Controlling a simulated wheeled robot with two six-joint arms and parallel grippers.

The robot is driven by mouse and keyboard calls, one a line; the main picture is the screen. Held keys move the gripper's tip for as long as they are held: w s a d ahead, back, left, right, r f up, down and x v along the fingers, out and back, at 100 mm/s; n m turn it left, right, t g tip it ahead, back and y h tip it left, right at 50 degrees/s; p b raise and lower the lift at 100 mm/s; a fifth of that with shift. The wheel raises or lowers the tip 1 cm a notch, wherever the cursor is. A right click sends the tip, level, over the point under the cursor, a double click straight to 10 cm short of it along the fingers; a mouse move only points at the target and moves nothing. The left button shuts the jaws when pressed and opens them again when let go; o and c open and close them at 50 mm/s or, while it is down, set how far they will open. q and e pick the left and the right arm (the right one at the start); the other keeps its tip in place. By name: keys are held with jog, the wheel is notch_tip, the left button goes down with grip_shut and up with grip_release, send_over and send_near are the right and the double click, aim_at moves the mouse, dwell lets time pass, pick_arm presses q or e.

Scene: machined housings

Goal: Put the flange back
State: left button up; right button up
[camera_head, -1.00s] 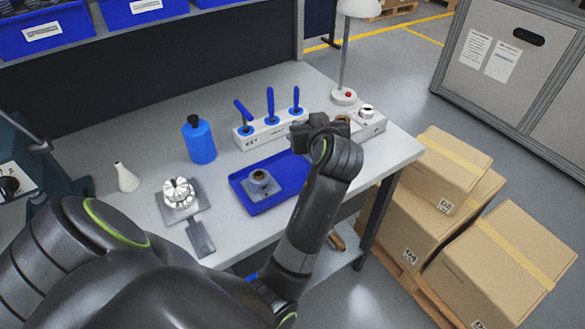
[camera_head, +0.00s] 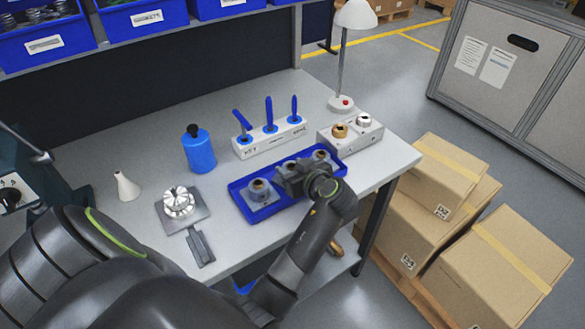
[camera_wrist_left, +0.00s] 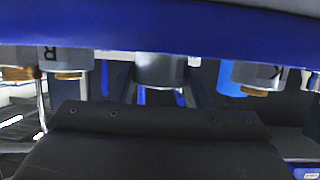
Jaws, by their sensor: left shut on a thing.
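My left gripper (camera_head: 291,180) is over the blue tray (camera_head: 238,195) and shut on a grey round-bodied part (camera_wrist_left: 160,70), probably the flange. In the left wrist view, which looks upside down, this part sits between the fingers. I cannot tell whether it touches the tray floor. A grey part with a brown-rimmed bore (camera_head: 260,190) stands at the tray's left end. Another similar part (camera_head: 320,156) stands at its right end. In the left wrist view, grey parts marked R (camera_wrist_left: 68,60) and K (camera_wrist_left: 257,76) flank the held one. My right gripper is not in view.
Behind the tray is a white rack (camera_head: 270,138) with blue-handled tools. A white block (camera_head: 350,137) with brass and silver pieces is at the back right. A blue bottle (camera_head: 199,153) and a silver round part on a plate (camera_head: 180,203) stand left.

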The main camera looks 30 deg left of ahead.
pick_arm(q)
jog(key=shift+f, duration=0.25)
jog(key=o, duration=0.9)
jog(key=shift+f, duration=0.2)
jog(key=o, duration=0.5)
jog(key=shift+r, duration=0.1)
jog(key=shift+r, duration=0.2)
